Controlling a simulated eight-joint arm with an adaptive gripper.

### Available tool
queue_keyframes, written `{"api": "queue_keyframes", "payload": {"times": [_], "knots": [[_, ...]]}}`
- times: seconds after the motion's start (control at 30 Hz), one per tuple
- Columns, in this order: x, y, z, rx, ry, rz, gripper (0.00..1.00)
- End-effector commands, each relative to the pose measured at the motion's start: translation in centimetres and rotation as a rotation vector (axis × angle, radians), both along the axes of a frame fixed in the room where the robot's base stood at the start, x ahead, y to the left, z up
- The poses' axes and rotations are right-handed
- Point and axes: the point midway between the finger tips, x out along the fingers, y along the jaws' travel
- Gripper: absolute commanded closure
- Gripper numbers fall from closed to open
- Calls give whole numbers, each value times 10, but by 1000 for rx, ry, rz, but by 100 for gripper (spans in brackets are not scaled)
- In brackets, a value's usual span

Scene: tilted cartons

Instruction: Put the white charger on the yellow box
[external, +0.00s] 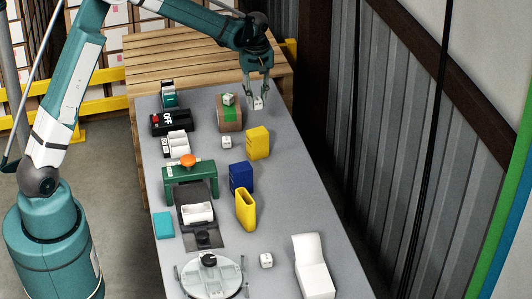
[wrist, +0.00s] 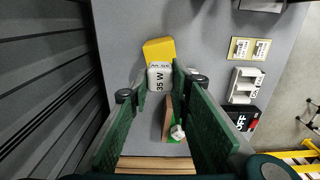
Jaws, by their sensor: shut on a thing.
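The white charger (wrist: 160,78), marked "35 W", is held between the fingertips of my gripper (wrist: 160,82) in the wrist view. In the external view my gripper (external: 258,88) points down at the far right of the table and is shut on the charger (external: 258,104). The yellow box (external: 258,143) stands upright on the table, nearer the camera than the gripper. It also shows in the wrist view (wrist: 158,47), just beyond the charger and partly hidden by it. I cannot tell the height of the charger above the table.
A cardboard box (external: 229,122) with green tape and a white cube (external: 228,99) on top stands left of my gripper. Another white cube (external: 227,142), a blue box (external: 241,177) and a yellow open holder (external: 245,210) are nearby.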

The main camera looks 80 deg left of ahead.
Motion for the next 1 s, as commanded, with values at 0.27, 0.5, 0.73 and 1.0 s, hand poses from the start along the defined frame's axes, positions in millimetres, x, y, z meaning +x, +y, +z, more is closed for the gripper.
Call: {"api": "queue_keyframes", "payload": {"times": [0.27,0.5,0.73,1.0], "knots": [[0,0,-11,0,0,0,92],[0,0,-43,0,0,0,92],[0,0,-62,0,0,0,92],[0,0,-63,0,0,0,92]]}}
